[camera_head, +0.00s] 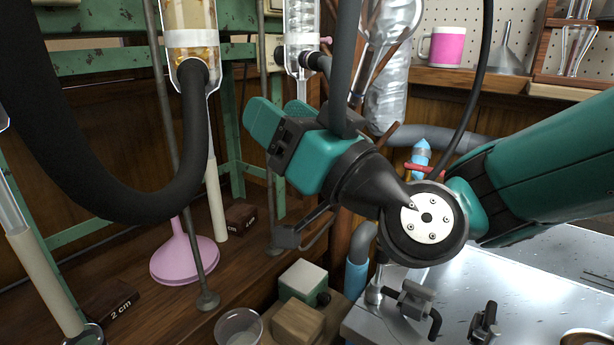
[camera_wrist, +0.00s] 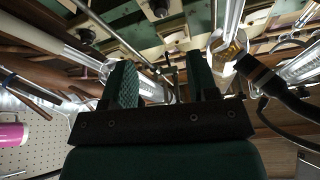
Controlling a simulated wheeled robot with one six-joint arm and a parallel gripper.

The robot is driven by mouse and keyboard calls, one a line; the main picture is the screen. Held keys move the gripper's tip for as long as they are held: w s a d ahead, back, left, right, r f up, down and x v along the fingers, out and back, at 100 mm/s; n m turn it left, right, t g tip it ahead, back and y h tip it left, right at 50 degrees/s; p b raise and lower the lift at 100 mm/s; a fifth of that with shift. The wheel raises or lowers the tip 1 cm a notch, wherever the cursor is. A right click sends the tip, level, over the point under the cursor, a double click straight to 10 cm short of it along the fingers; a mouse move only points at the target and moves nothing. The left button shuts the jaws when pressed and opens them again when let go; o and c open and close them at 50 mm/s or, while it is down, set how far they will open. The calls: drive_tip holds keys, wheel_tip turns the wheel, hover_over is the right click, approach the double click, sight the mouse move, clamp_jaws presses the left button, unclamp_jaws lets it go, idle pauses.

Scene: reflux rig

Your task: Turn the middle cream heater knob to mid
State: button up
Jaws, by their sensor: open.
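Cream heater panels (camera_wrist: 178,38) on a green frame cross the top of the wrist view, tilted. Dark round knobs show on them, one at the top edge (camera_wrist: 160,8) and another further left (camera_wrist: 85,36). I cannot tell for sure which is the middle one, or how it is set. My gripper (camera_wrist: 163,78) is open, with its two green fingers apart and no knob between them. In the head view my gripper (camera_head: 281,115) points up and left toward the green frame. Part of a cream panel (camera_head: 274,60) shows behind it, mostly hidden by glassware and the gripper.
Glass columns (camera_head: 192,30) and a thick black hose (camera_head: 110,195) stand at the left. A pink funnel (camera_head: 184,258), a clear cup (camera_head: 238,328) and a green box with a cream top (camera_head: 303,281) lie below. A metal bench (camera_head: 520,285) carries clamps. A pink mug (camera_head: 446,46) stands on a shelf.

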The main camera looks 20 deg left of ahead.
drive_tip(key=b+v, duration=0.2)
drive_tip(key=v, duration=0.2)
drive_tip(key=shift+d, duration=0.15)
drive_tip(key=s+d+f+m+g+h, duration=0.1)
drive_tip(key=s+d+f+g+h, duration=0.2)
drive_tip(key=d+f+h, duration=0.45)
drive_tip(key=s+d+f+m+g+h, duration=0.2)
drive_tip(key=s+d+f+h, duration=0.2)
drive_tip(key=d, duration=0.7)
drive_tip(key=s+d+f+m+g+h, duration=0.1)
drive_tip(key=s+d+f+g+h, duration=0.2)
drive_tip(key=d+f+h, duration=0.45)
wheel_tip(320, 180, up, 29)
drive_tip(key=d+y+p, duration=0.1)
drive_tip(key=y+p, duration=0.1)
drive_tip(key=p, duration=2.5)
drive_tip(key=shift+d+f, duration=0.15)
drive_tip(key=shift+f, duration=0.1)
